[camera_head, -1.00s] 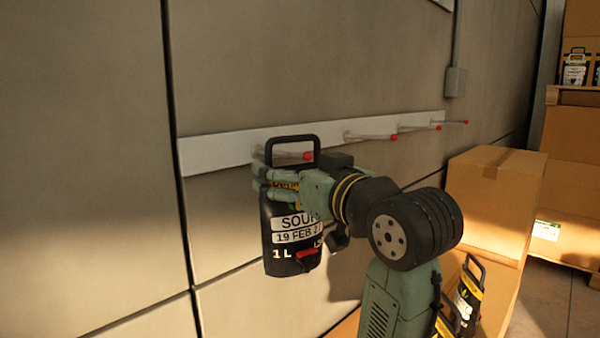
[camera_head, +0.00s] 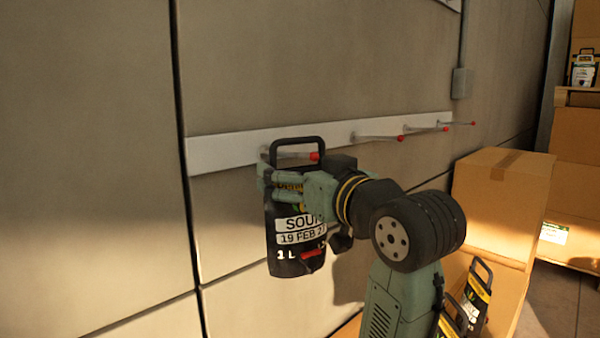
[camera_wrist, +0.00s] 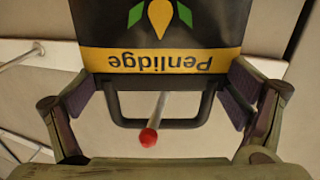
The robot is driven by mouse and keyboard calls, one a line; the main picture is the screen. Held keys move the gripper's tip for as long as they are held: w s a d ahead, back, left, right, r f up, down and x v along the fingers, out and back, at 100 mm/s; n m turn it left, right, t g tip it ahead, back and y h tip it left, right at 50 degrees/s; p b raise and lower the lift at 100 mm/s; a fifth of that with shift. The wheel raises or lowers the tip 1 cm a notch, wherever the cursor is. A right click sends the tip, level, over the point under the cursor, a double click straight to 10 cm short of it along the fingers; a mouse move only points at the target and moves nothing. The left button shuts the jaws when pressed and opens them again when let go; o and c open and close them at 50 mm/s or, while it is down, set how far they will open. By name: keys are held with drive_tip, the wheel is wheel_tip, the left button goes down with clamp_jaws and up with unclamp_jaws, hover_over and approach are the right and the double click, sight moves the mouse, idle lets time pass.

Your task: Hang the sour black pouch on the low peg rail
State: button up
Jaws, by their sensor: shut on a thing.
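The sour black pouch (camera_head: 295,235) hangs upright in my gripper (camera_head: 280,182), with "SOUR", a date and "1 L" on its front. Its black loop handle stands up above the fingers. In the wrist view the pouch (camera_wrist: 160,20) shows its yellow Penlidge band between the two fingers of my gripper (camera_wrist: 165,95). The low peg rail (camera_head: 225,148) is a white strip on the wall with several red-tipped pegs. The leftmost peg (camera_head: 314,156) shows through the handle opening in both views, its red tip (camera_wrist: 148,138) standing out on the near side. Contact between handle and peg cannot be told.
Cardboard boxes (camera_head: 500,190) stand on the right, with more stacked behind. Other black pouches (camera_head: 478,290) stand low at the right beside my arm. A grey conduit box (camera_head: 461,83) is on the wall above the rail. The wall left of the rail is bare.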

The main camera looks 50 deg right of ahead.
drive_tip(key=shift+w+f+b, duration=0.3)
drive_tip(key=shift+f+b, duration=0.05)
drive_tip(key=shift+f, duration=0.1)
idle(0.6)
drive_tip(key=o, duration=1.6)
drive_tip(key=shift+o, duration=0.2)
drive_tip(key=shift+f, duration=0.2)
drive_tip(key=v, duration=1.2)
drive_tip(key=shift+r, duration=0.1)
